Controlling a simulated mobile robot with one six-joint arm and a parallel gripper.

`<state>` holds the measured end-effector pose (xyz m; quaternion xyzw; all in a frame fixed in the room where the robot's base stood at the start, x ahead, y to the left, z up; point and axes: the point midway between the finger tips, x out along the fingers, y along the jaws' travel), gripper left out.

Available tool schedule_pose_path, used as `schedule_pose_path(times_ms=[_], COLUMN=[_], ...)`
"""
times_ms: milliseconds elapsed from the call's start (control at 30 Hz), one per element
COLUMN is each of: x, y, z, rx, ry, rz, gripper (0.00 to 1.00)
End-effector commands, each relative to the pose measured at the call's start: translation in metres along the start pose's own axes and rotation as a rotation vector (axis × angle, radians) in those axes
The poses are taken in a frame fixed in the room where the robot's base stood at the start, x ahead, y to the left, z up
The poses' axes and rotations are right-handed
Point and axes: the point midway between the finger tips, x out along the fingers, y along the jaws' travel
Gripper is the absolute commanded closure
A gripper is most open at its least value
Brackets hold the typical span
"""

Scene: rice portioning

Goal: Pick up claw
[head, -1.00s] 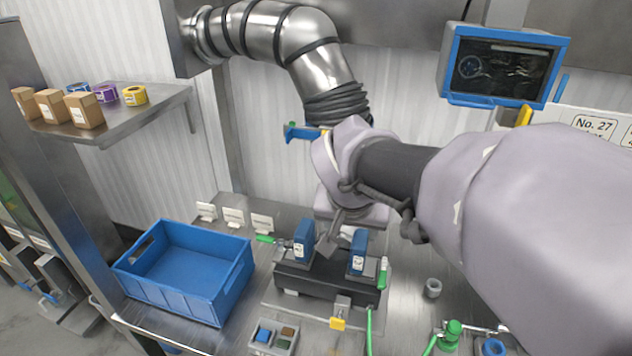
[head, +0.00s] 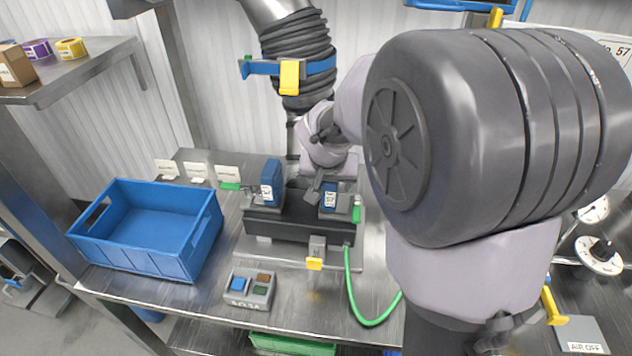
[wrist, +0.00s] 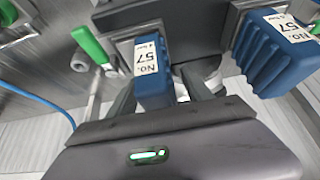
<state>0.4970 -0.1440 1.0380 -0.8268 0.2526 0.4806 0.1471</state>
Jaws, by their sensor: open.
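Two blue ribbed blocks labelled No. 57 stand on a dark bench fixture (head: 285,228); I take them to be the claw, but cannot be sure. The left block (head: 270,181) is clear of my gripper. The right block (head: 330,200) is partly behind my gripper (head: 322,182) in the head view. In the wrist view, my gripper (wrist: 160,85) is open, with one finger on each side of the near block (wrist: 152,70). The other block (wrist: 277,50) is to the right, outside the fingers. Finger contact cannot be told.
A green hose (head: 352,300) loops from the fixture's right. A green handle (wrist: 88,42) is beside the near block. A hanging duct (head: 295,65) is above.

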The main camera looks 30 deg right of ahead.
Motion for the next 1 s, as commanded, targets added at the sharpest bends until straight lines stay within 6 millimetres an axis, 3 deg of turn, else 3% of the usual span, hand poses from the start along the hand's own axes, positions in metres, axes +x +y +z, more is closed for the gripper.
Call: schedule_pose_path(times_ms=[133, 433, 1000], x=[-0.0019, -0.0020, -0.0020], y=[-0.0001, -0.0001, -0.0001], z=[-0.0010, -0.0008, -0.0006], rx=[0.000, 0.000, 0.001], ry=[0.001, 0.001, 0.000], rz=[0.000, 0.000, 0.000], gripper=[0.41, 1.00, 1.00])
